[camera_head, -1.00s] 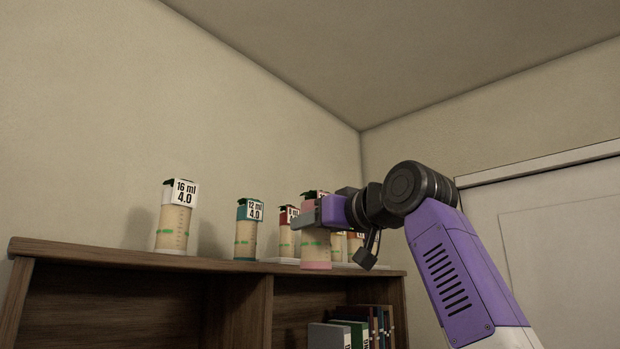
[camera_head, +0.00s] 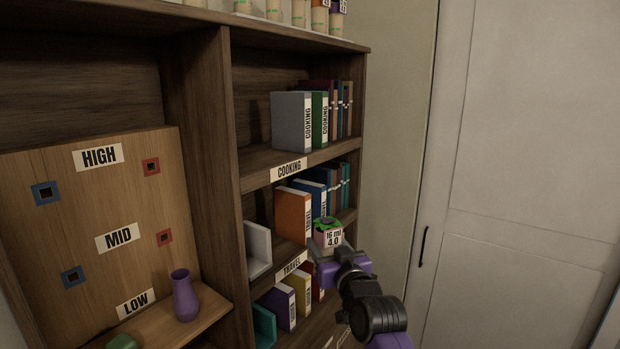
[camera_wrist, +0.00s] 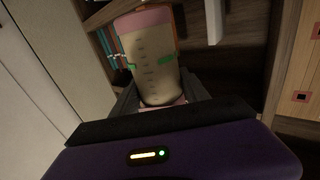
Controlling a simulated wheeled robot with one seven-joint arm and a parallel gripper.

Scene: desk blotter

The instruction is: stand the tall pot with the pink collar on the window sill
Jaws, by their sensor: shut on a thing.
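My gripper (camera_head: 338,254) is shut on a pot with pink bands (camera_head: 328,232), held in front of the right bookcase bay. The pot has green on top and a white tag reading "16 ml 4.0". In the wrist view the pot (camera_wrist: 148,58) fills the space between the fingers (camera_wrist: 160,98). Its body is pale with dark graduation marks and green marks, and pink shows at both ends. In the head view its lower body is mostly hidden by my gripper. No window sill shows in these views.
Several other pots (camera_head: 300,14) stand on the bookcase top, cut off by the picture edge. Shelves hold books, including an orange one (camera_head: 293,213), and a white bookend (camera_head: 257,248). A purple vase (camera_head: 185,295) stands lower left. A pale door (camera_head: 520,160) is at right.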

